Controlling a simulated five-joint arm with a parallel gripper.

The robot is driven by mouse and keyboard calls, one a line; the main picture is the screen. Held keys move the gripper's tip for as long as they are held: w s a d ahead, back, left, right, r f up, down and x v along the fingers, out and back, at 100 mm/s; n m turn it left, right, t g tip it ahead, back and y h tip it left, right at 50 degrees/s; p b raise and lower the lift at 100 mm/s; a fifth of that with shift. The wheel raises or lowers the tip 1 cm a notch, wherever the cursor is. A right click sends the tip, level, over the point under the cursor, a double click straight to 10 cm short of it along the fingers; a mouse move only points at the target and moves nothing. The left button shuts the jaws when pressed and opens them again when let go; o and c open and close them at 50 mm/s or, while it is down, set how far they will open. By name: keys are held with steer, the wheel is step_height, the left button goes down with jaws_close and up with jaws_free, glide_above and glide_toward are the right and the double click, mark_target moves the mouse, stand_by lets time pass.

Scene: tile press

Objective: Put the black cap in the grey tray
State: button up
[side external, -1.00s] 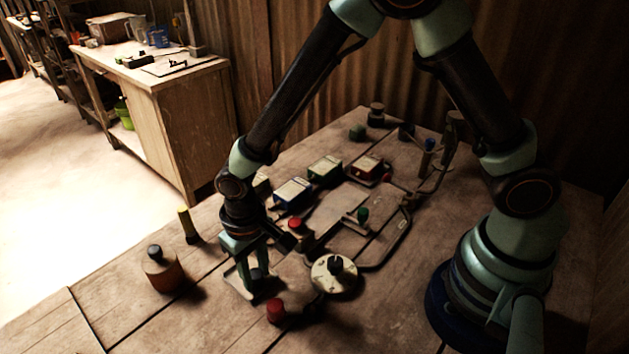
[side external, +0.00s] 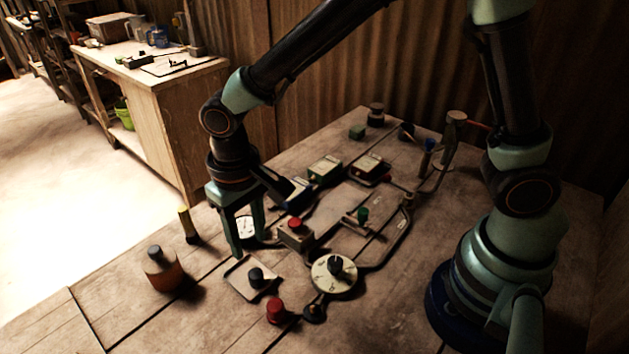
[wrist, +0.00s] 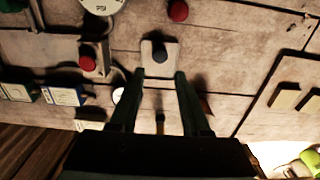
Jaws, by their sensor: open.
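The black cap (side external: 256,277) sits upright on the grey tray (side external: 238,276), a shallow square dish on the table. In the wrist view the cap (wrist: 160,56) is a dark round shape inside the pale tray (wrist: 147,48), beyond the fingertips. My gripper (side external: 248,247) is open and empty, fingers pointing down. It is above and behind the tray, apart from the cap. In the wrist view its two fingers (wrist: 160,74) are spread with nothing between their tips.
A red cap (side external: 275,311) and a round dial plate with black knob (side external: 333,276) stand to the right of the tray. A red-button box (side external: 297,234) is behind. A brown bottle (side external: 163,270) and a yellow-topped marker (side external: 188,226) stand left. Wood is bare at front left.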

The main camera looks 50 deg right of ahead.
steer(key=s+d+r+t, duration=0.2)
steer(key=d+r, duration=0.5)
steer(key=d, duration=0.3)
steer(key=s+d+r+t, duration=0.3)
steer(key=d+r, duration=0.4)
steer(key=d, duration=0.3)
steer(key=shift+d+r+t, duration=0.15)
steer(key=shift+r+t, duration=0.15)
steer(key=o, duration=0.8)
steer(key=shift+w+a+r+n, duration=0.1)
steer(key=shift+a+n, duration=0.2)
steer(key=shift+a, duration=0.1)
steer(key=shift+o, duration=0.2)
steer(key=s+a+n+g, duration=0.2)
steer(key=a+n+g, duration=0.4)
steer(key=a+n, duration=1.35)
step_height(320, 180, down, 10)
steer(key=a+m, duration=0.2)
steer(key=shift+s+a, duration=0.2)
